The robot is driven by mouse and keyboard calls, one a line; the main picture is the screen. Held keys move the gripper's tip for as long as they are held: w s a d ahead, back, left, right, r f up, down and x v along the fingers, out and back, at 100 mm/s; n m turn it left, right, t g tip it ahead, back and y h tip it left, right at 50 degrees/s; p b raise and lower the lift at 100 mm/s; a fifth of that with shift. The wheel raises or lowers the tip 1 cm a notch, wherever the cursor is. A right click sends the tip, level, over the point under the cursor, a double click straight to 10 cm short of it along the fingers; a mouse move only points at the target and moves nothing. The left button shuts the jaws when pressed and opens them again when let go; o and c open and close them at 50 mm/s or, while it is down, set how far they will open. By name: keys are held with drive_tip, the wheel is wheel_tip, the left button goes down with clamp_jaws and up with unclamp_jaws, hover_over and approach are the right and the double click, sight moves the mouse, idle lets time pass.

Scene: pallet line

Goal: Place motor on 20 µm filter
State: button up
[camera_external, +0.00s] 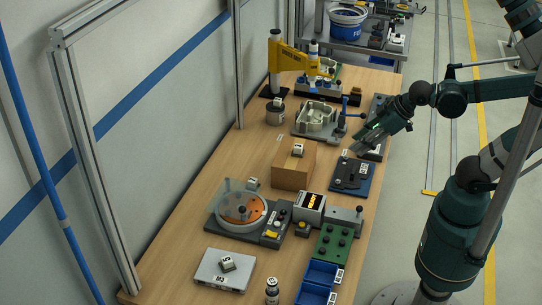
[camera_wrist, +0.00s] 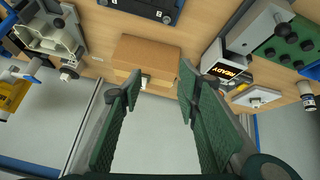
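I cannot tell for sure which thing is the motor or the 20 µm filter; the labels are too small to read. A small pale labelled block (camera_external: 298,150) sits on the cardboard box (camera_external: 291,171); it shows at the box's edge in the wrist view (camera_wrist: 146,81). A squat grey cylinder with a white label (camera_external: 275,115) stands left of the grey fixture. A cube-like part (camera_external: 227,264) lies on a grey plate (camera_external: 208,275) in front. My gripper (camera_external: 358,150) is above the right side of the table. In the wrist view my gripper (camera_wrist: 157,92) is open, with nothing between its fingers.
A dark blue plate (camera_external: 365,190) lies below my gripper. A turntable (camera_external: 221,223), a READY display (camera_external: 310,212), a green block (camera_external: 333,255) and blue bins (camera_external: 322,273) fill the front. A yellow arm-like fixture (camera_external: 292,59) stands behind. Bare wood shows left of the box.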

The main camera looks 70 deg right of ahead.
drive_tip(key=shift+s+d+f+m, duration=0.1)
drive_tip(key=shift+s+d+m, duration=0.35)
drive_tip(key=shift+s+m, duration=0.3)
drive_tip(key=shift+s+d+f+m, duration=0.1)
drive_tip(key=shift+s+d+m, duration=0.3)
drive_tip(key=shift+s+m, duration=0.3)
drive_tip(key=shift+w, duration=0.1)
